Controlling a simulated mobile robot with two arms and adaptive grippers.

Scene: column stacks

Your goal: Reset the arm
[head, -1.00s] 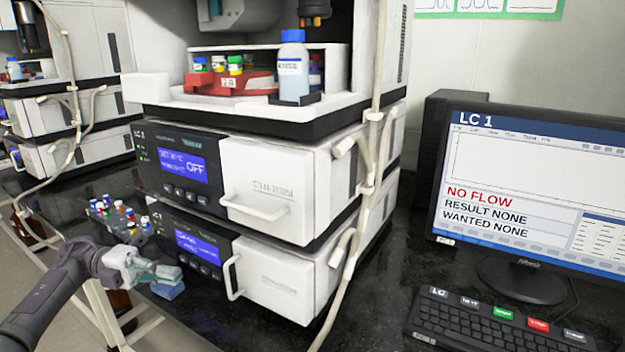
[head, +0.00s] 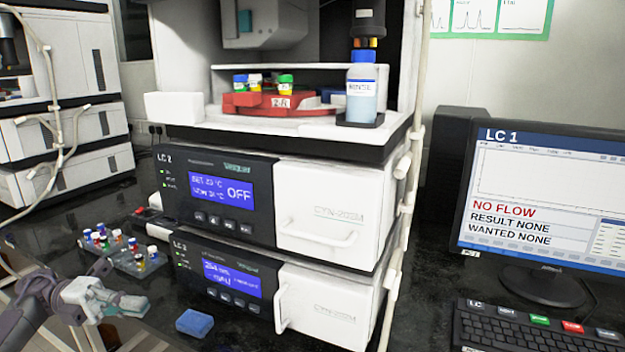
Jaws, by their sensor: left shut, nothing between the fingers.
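My left gripper (head: 132,306) shows at the lower left of the head view, shut and empty. It is just above the dark bench edge, apart from the things around it. A small blue block (head: 195,322) lies on the bench to the right of the gripper. My right gripper is not in view.
A rack of small vials (head: 122,257) stands on the bench behind the gripper. The LC stack (head: 325,205) rises to the right, with a red vial tray (head: 272,104) and a rinse bottle (head: 361,92) on top. A monitor (head: 545,195) and keyboard (head: 530,328) are at far right.

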